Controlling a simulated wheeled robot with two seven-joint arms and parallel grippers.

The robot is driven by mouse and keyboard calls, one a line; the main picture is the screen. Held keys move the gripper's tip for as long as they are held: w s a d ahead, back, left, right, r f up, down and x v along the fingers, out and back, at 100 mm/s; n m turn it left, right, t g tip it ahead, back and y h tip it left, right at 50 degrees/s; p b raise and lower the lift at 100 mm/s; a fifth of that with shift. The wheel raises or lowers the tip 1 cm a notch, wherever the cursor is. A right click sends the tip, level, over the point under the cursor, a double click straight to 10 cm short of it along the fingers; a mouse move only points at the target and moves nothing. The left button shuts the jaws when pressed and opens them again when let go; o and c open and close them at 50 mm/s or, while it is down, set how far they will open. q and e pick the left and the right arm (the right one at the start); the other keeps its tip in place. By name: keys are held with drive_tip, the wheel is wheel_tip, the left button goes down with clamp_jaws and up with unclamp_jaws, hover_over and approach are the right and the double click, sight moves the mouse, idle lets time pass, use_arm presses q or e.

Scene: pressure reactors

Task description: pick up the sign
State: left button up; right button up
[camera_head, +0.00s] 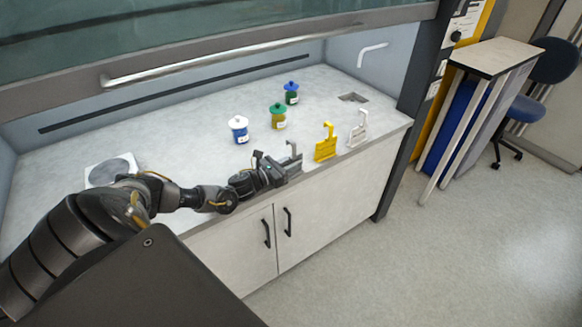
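Three hook-topped signs stand in a row along the front edge of the counter. The grey sign (293,160) is nearest to my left gripper, the yellow sign (325,145) is in the middle, and the white sign (358,131) is at the right. My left gripper (277,168) is at the front edge, right beside the grey sign and partly in front of it. Its fingers are small and dark here, so I cannot tell whether they are open, or touch the sign. My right gripper is out of view.
A hotplate (100,175) is at the left. A raised sash with a bar handle (200,66) spans above the counter (190,145).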

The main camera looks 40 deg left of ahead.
use_arm(q)
clamp_jaws()
drive_tip(key=shift+r+b, duration=0.3)
drive_tip(key=shift+r, duration=0.3)
drive_tip(key=s+d+r+b, duration=0.2)
drive_tip(key=s+d+r, duration=0.1)
drive_tip(key=d+r, duration=0.3)
drive_tip(key=s+d+r+b, duration=0.2)
drive_tip(key=s+d+r, duration=0.1)
drive_tip(key=d+r, duration=0.2)
drive_tip(key=shift+s+d+r, duration=0.25)
drive_tip(key=shift+d+r, duration=0.15)
drive_tip(key=shift+d, duration=0.35)
